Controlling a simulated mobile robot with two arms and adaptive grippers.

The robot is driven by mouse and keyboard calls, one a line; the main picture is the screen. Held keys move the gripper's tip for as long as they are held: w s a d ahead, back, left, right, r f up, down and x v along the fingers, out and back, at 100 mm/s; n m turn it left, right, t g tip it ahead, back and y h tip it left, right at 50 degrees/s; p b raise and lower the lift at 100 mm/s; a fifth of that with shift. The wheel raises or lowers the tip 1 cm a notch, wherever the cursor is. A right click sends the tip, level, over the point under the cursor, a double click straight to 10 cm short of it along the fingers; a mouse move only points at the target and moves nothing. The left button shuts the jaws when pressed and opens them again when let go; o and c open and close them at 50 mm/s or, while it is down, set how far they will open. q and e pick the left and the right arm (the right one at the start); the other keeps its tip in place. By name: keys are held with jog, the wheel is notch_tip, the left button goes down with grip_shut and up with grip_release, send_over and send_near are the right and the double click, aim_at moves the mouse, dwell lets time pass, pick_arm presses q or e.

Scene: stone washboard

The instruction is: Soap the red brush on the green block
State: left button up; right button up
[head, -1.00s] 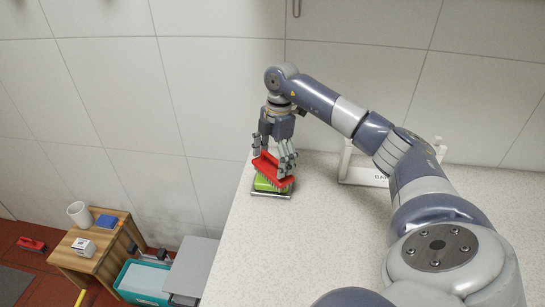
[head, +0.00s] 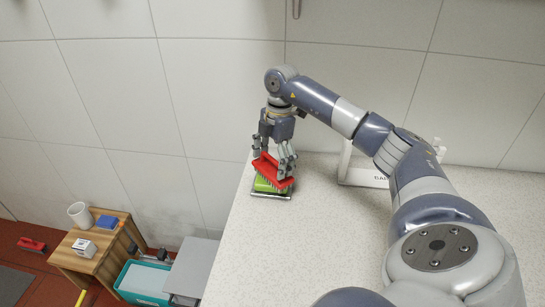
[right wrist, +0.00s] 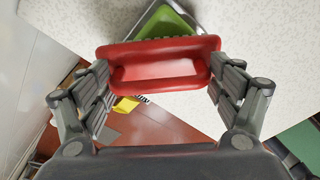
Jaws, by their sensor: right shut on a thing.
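The red brush (head: 270,168) is held in my right gripper (head: 274,162), with its bristles facing down. The green block (head: 262,185) lies in a shallow metal dish (head: 271,196) near the left edge of the counter. The brush is over the block and hides part of it; I cannot tell whether the bristles touch it. In the right wrist view, the fingers of my right gripper (right wrist: 160,88) close on both ends of the red brush (right wrist: 158,62). The green block (right wrist: 165,22) shows just beyond it in the dish. My left gripper is not in view.
The speckled stone counter (head: 320,235) is clear in front of the dish. A white labelled holder (head: 362,176) stands at the back. Below left are a wooden stool (head: 85,262) with a white cup (head: 79,214) and blue item (head: 107,221), and a teal bin (head: 143,284).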

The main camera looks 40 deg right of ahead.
aim_at(272, 158)
jog(key=shift+f, duration=0.1)
notch_tip(272, 158, up, 7)
jog(key=p, duration=0.6)
dwell(0.6)
jog(key=shift+a, duration=0.1)
